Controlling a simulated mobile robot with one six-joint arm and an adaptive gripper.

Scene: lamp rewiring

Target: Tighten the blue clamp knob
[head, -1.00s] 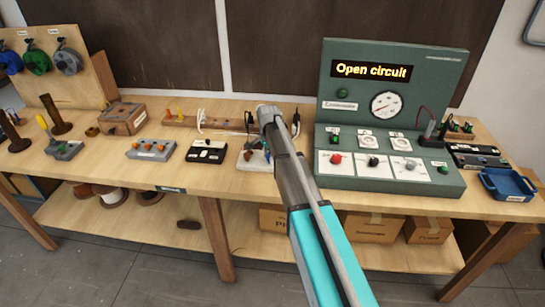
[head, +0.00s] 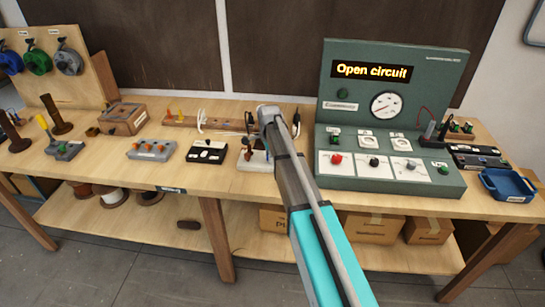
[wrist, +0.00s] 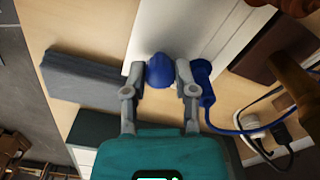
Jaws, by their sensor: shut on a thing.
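The blue clamp knob (wrist: 160,70) shows in the wrist view, with a rounded top, above a white base plate (wrist: 180,28). My gripper (wrist: 161,78) has one finger on each side of the knob and is shut on it. A second blue part (wrist: 203,82), roughly cylindrical, stands close outside the right finger, with a blue cable running from it. In the head view, my arm covers most of the clamp, and the white base (head: 250,161) shows to the left of the arm. The knob itself cannot be made out there.
A green test panel (head: 450,110) reading "Open circuit" stands right of my arm. A black-and-white block (head: 207,151) sits to the left. In the wrist view, a grey block (wrist: 85,78) lies left of the fingers, and cables (wrist: 265,130) and brown wooden parts lie to the right.

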